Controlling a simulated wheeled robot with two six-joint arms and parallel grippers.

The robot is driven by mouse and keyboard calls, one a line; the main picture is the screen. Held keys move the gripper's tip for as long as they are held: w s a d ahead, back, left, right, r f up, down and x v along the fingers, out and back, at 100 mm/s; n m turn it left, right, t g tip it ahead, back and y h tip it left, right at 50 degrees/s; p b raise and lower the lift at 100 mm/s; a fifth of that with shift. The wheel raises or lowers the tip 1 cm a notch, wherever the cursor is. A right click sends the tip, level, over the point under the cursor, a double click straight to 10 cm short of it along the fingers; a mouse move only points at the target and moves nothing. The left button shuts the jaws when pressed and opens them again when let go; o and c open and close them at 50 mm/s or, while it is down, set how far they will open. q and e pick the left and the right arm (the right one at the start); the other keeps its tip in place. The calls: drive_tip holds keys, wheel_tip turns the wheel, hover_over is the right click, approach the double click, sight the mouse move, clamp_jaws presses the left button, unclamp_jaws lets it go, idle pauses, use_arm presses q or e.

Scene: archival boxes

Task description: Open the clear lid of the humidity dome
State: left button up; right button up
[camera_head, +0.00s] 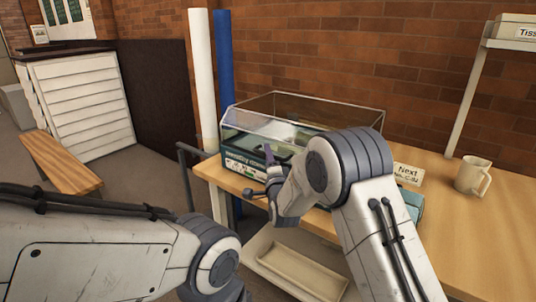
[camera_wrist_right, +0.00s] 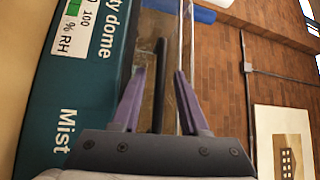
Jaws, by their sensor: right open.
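The humidity dome stands on the table's back left, with a dark teal base (camera_head: 240,153) and a clear lid (camera_head: 330,106) on top. The lid looks lowered onto the base. My right gripper (camera_head: 271,160) is at the dome's front, partly hidden by my arm. In the right wrist view its purple fingers (camera_wrist_right: 160,98) are open, with a dark bar (camera_wrist_right: 160,75) of the lid, probably its handle, between them. I cannot tell whether they touch it. The labelled teal base (camera_wrist_right: 85,70) is beside them. My left gripper is out of view.
A small sign (camera_head: 408,173) and a mug (camera_head: 472,176) stand right of the dome on the wooden table (camera_head: 475,235). White (camera_head: 203,80) and blue (camera_head: 223,65) rolls stand at the left. A beige tray (camera_head: 290,268) is below the table's front edge.

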drive_tip(key=shift+w, duration=0.35)
clamp_jaws()
idle(1.2)
